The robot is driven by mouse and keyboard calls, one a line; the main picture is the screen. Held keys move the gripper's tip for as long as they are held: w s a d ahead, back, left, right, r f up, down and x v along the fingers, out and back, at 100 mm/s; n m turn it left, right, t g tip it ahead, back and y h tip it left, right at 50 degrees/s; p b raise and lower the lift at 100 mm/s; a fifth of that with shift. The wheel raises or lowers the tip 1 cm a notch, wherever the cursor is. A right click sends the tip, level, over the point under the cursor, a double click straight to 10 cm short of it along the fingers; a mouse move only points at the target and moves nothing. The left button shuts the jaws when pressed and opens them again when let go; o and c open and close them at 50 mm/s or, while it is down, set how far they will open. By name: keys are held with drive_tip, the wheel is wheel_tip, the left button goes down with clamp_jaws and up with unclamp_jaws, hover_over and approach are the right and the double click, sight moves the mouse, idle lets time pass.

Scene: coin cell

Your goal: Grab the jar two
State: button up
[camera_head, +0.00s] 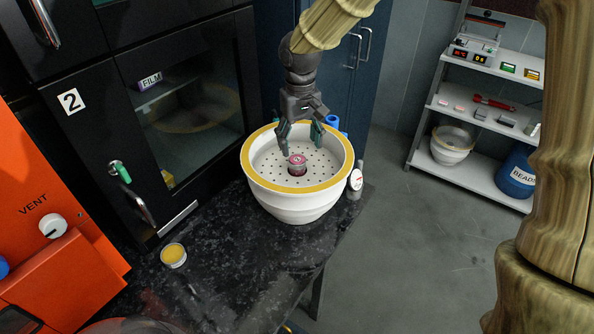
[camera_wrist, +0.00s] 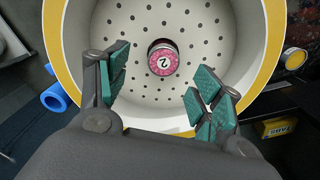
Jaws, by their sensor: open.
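The jar two (camera_head: 297,163) is a small jar with a pink lid. It stands in the middle of a white bowl (camera_head: 290,206) with a yellow rim and a floor full of holes. In the wrist view the lid of jar two (camera_wrist: 163,61) shows the number 2. My gripper (camera_head: 302,140) is open and empty above the bowl, fingers pointing down. In the wrist view its green-padded fingers (camera_wrist: 160,92) are spread to either side, and the jar lies beyond them between their lines. I see no contact with the jar.
The bowl stands on a dark speckled counter (camera_head: 222,249). A small round tin with a yellow top (camera_head: 174,255) lies at the front left. A small bottle (camera_head: 355,182) and a blue object (camera_head: 333,121) are beside the bowl. A black cabinet marked 2 (camera_head: 72,101) stands behind.

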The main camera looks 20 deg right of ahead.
sight(298, 159)
drive_tip(key=shift+a+f+p, duration=0.15)
drive_tip(key=shift+f+p, duration=0.2)
drive_tip(key=shift+f, duration=1.55)
drive_tip(key=shift+a+f+p, duration=0.1)
drive_tip(key=shift+f+p, duration=0.25)
drive_tip(key=shift+f, duration=1.55)
drive_tip(key=shift+c, duration=0.2)
drive_tip(key=c, duration=1.1)
drive_tip(key=shift+w+r, duration=0.1)
drive_tip(key=shift+c, duration=0.2)
